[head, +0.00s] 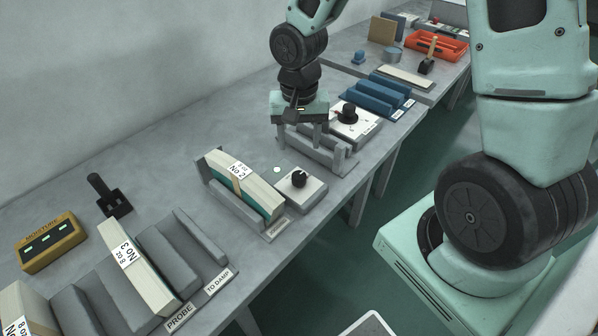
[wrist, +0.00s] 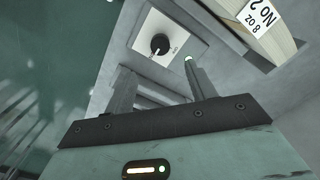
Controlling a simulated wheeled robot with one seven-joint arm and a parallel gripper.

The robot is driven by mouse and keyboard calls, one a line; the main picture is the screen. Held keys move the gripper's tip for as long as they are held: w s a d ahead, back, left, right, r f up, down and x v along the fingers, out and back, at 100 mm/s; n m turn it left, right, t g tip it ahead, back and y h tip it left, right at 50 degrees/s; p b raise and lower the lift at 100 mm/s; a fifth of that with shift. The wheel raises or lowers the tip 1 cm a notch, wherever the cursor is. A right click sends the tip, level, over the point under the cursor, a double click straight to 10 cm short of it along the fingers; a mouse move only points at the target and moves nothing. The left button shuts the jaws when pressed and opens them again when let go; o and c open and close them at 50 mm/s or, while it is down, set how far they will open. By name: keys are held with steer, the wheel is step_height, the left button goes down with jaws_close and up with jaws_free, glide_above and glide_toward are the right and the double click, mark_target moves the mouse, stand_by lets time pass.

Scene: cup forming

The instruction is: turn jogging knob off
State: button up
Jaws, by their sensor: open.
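A black knob (head: 299,179) sits on a small white plate (head: 314,190) on the bench, beside the bundle marked No 2. I take it for the jogging knob; the small label by the bundle is hard to read. In the wrist view the knob (wrist: 160,44) shows whole, with a pale pointer line, beyond my fingertips. My gripper (head: 301,132) is above a grey holder, behind the knob and apart from it. Its two fingers are spread and empty in the wrist view (wrist: 158,80).
The No 2 bundle (head: 246,184) stands close left of the knob. The grey holder (head: 335,155) has upright walls near my fingers. A small pale light (head: 276,170) shows on the bench.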

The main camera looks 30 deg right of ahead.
mark_target(299, 175)
step_height(299, 175, down, 11)
steer(key=shift+r+b, duration=0.15)
steer(key=shift+b, duration=0.3)
steer(key=c, duration=1)
